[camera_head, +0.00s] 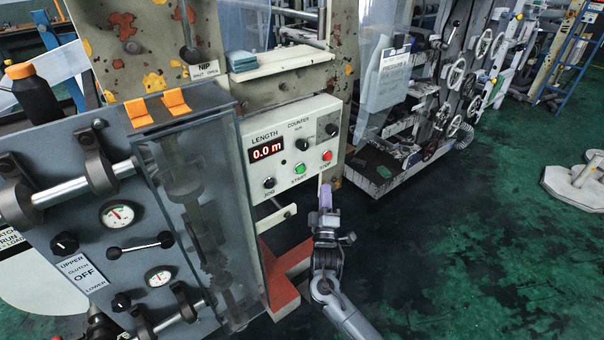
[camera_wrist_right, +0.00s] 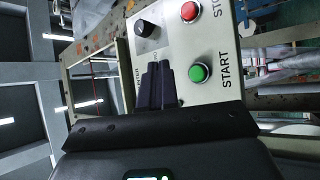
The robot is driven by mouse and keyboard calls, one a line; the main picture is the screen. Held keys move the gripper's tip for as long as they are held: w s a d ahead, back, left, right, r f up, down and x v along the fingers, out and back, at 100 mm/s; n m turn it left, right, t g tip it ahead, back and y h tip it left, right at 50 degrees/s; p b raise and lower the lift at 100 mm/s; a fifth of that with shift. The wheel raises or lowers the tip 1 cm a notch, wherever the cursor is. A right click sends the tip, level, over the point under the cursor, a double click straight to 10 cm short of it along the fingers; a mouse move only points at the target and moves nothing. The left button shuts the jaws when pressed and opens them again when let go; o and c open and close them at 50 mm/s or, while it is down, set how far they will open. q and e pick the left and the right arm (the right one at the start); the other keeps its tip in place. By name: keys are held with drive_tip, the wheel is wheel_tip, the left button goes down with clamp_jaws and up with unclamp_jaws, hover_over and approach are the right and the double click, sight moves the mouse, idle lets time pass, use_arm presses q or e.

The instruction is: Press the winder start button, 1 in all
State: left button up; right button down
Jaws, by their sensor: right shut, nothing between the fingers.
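The green start button (camera_head: 300,169) sits on the light winder control panel (camera_head: 313,131), above the label START. It also shows in the right wrist view (camera_wrist_right: 199,73), to the right of my fingers. The red stop button (camera_head: 327,155) is beside it, with the label STOP. My right gripper (camera_head: 325,190) is shut and empty, with its purple fingertips in front of the panel's lower right part. In the right wrist view the dark fingers (camera_wrist_right: 158,84) point at the panel beside the green button. I cannot tell whether they touch it. My left gripper is not in view.
A clear guard (camera_head: 205,190) and grey clutch box (camera_head: 115,230) stand to the left. Green floor (camera_head: 450,250) at right is open.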

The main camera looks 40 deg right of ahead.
sight(301, 169)
drive_tip(key=w+b, duration=0.6)
drive_tip(key=w, duration=0.1)
drive_tip(key=shift+w+a, duration=0.15)
drive_tip(key=shift+w, duration=0.15)
idle(0.7)
idle(0.7)
drive_tip(key=shift+w, duration=0.15)
idle(0.5)
drive_tip(key=shift+w, duration=0.3)
drive_tip(key=shift+b, duration=0.35)
